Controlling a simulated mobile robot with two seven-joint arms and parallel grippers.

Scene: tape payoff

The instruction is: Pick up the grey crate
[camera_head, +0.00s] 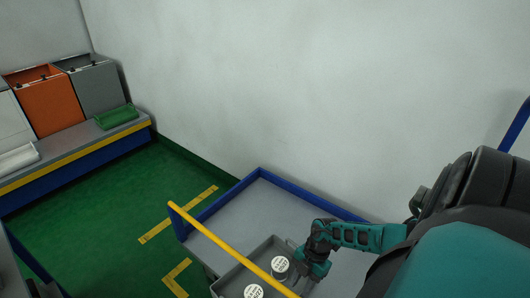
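The grey crate (263,246) stands on a grey-topped cart at the bottom of the head view, and its near part is cut off by the picture edge. Two white round-topped items (281,265) with dark print on top sit in it. My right gripper (304,279) points down at the crate's right side, close beside one of the round items. Its fingertips are mostly hidden, so I cannot tell if it is open or touches the rim. My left gripper is not in view.
The cart (243,203) has a blue raised edge and a yellow bar (215,239) crossing over the crate's left part. Its top is bare behind the crate. A bench with orange and grey bins (47,99) and a green tray (116,116) stands far left. Green floor lies between.

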